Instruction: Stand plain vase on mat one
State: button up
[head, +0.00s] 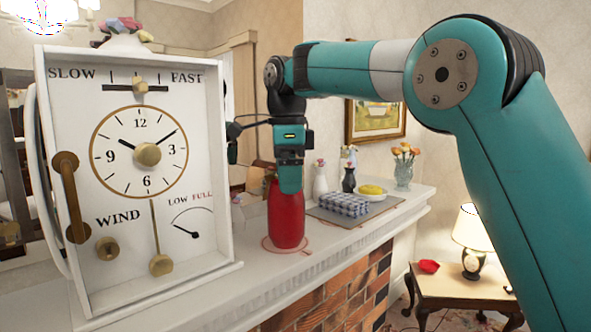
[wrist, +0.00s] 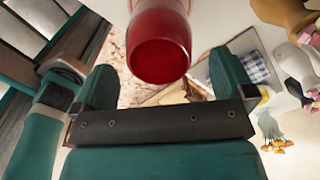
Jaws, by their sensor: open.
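A plain red vase (head: 287,222) stands upright on the white mantel, within a thin round outlined mat (head: 268,246). I cannot read any number on this mat. My gripper (head: 290,185) points down at the top of the vase, and a finger covers part of its upper body. In the wrist view the vase (wrist: 158,25) shows its dark red round end between the two open fingers. The fingers (wrist: 163,75) stand apart on either side, with gaps to the vase visible there. Whether a finger touches it in the head view is unclear.
A large white clock box (head: 140,180) stands close on the left. To the right are a grey mat (head: 372,213) with a checkered block (head: 344,204), a plate with something yellow (head: 371,190), dark and white small vases, and a glass flower vase (head: 403,172). The mantel's front edge is near.

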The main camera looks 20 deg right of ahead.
notch_tip(320, 180, up, 7)
jog(key=p, duration=0.6)
jog(key=shift+r, duration=0.15)
